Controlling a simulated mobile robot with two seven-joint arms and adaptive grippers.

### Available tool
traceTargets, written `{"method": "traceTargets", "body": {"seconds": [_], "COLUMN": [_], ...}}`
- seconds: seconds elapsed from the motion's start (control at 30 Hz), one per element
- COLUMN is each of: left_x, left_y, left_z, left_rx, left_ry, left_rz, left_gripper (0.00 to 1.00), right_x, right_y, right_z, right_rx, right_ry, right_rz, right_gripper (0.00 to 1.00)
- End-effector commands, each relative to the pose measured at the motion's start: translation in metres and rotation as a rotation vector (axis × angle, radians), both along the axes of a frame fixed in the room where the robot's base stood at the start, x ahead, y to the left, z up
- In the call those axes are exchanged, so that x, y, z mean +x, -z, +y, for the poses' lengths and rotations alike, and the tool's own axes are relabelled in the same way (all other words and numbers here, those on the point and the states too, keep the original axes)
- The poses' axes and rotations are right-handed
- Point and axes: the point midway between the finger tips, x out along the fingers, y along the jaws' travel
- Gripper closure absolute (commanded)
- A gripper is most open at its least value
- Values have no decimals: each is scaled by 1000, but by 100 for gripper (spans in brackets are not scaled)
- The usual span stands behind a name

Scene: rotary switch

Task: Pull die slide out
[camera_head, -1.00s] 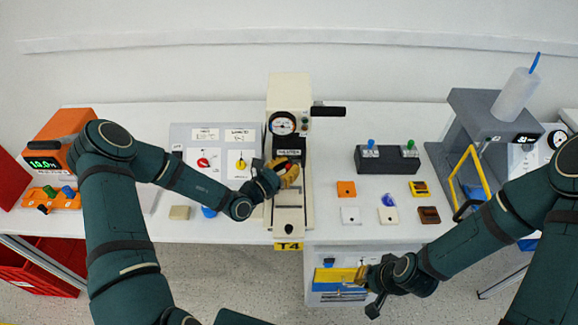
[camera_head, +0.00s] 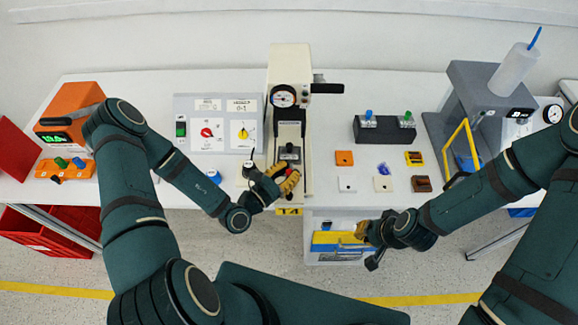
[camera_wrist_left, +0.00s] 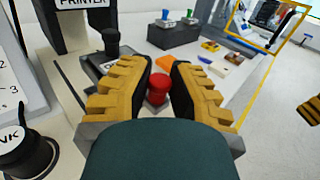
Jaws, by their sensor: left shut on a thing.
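The printer (camera_head: 290,62) is a tall cream machine with a dial at the middle of the table. A dark slide plate (camera_head: 289,152) with a black knob shows low on its front; the knob (camera_wrist_left: 112,42) also shows in the left wrist view. My left gripper (camera_head: 288,183) is at the printer's front end, near the table edge. Its yellow fingers are shut on a red knob (camera_wrist_left: 158,88), which shows between them in the left wrist view. The fingers hide part of the slide's front. My right gripper (camera_head: 362,231) hangs in front of the table, apart from the printer; its finger gap is unclear.
A switch panel (camera_head: 215,107) stands left of the printer. A black block with blue and green knobs (camera_head: 384,130) and several small coloured blocks lie to the right. An orange device (camera_head: 70,112) is far left and a grey press (camera_head: 480,85) far right.

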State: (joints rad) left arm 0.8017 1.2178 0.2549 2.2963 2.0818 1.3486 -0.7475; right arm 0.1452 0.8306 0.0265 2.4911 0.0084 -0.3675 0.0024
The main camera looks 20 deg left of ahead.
Motion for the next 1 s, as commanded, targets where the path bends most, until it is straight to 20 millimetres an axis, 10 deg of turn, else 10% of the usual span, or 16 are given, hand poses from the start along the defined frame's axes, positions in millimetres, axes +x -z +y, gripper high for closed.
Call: {"method": "traceTargets", "body": {"seconds": [0.03,0.1,0.53,1.0], "left_x": [-2,-2,-9,-85], "left_y": [1,1,1,1], "left_z": [-3,-3,3,45], "left_rx": [-4,-4,-2,-2], "left_ry": [8,8,4,3], "left_rz": [6,6,5,7], "left_gripper": [100,64,64,64], "right_x": [0,0,0,0], "right_y": [0,0,0,0], "right_z": [0,0,0,0], "right_rx": [0,0,-1,0], "right_ry": [0,0,1,1], "right_rz": [0,0,1,0], "right_gripper": [100,100,100,100]}}
